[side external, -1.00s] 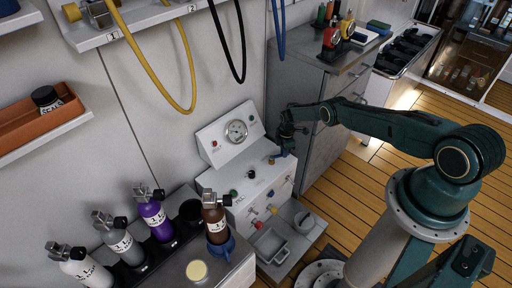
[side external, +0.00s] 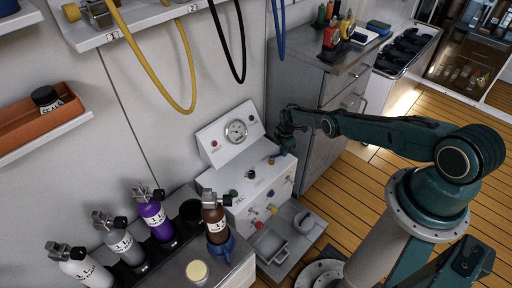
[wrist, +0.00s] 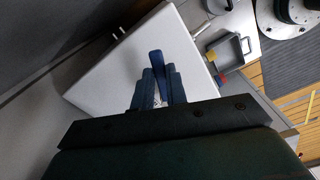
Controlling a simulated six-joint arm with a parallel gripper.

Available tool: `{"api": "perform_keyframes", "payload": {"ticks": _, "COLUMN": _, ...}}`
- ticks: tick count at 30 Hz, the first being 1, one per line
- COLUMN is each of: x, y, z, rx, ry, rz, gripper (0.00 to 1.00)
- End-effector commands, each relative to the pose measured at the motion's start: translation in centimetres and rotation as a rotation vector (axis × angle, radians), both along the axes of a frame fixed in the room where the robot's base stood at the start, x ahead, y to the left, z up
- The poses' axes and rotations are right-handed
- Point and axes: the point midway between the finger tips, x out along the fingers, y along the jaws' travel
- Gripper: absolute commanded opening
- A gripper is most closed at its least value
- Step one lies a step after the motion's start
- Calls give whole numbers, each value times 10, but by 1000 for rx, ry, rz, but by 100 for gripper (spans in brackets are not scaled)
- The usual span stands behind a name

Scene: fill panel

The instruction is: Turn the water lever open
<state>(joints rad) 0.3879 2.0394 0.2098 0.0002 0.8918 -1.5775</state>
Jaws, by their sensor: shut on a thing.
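The fill panel (side external: 262,182) is a white console with a round gauge (side external: 237,131) on its sloped back. The water lever, a blue handle (wrist: 156,62), stands out from the panel top in the wrist view, between my fingers. My gripper (wrist: 158,82) is shut on the blue lever, with its tip showing past the fingers. In the side view my gripper (side external: 284,150) is at the right end of the panel top, and it mostly hides the lever there. The lever's base is hidden by my fingers in the wrist view.
Red, yellow and blue knobs (side external: 271,209) sit on the panel's front, above a shelf with a grey tray (side external: 270,244). Several bottles stand in a rack at the lower left, including a purple one (side external: 154,216). A grey cabinet (side external: 298,90) stands close behind my gripper.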

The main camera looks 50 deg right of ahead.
Motion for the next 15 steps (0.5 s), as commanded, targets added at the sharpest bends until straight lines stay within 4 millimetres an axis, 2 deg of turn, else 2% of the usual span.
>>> {"api": "perform_keyframes", "payload": {"ticks": 9, "x": 0, "y": 1, "z": 0, "rx": 1, "ry": 1, "rz": 3, "gripper": 0}}
{"api": "perform_keyframes", "payload": {"ticks": 10, "x": 0, "y": 1, "z": 0, "rx": 1, "ry": 1, "rz": 3, "gripper": 20}}
{"api": "perform_keyframes", "payload": {"ticks": 12, "x": 0, "y": 1, "z": 0, "rx": 1, "ry": 1, "rz": 2, "gripper": 34}}
{"api": "perform_keyframes", "payload": {"ticks": 15, "x": 0, "y": 1, "z": 0, "rx": 1, "ry": 1, "rz": 1, "gripper": 36}}
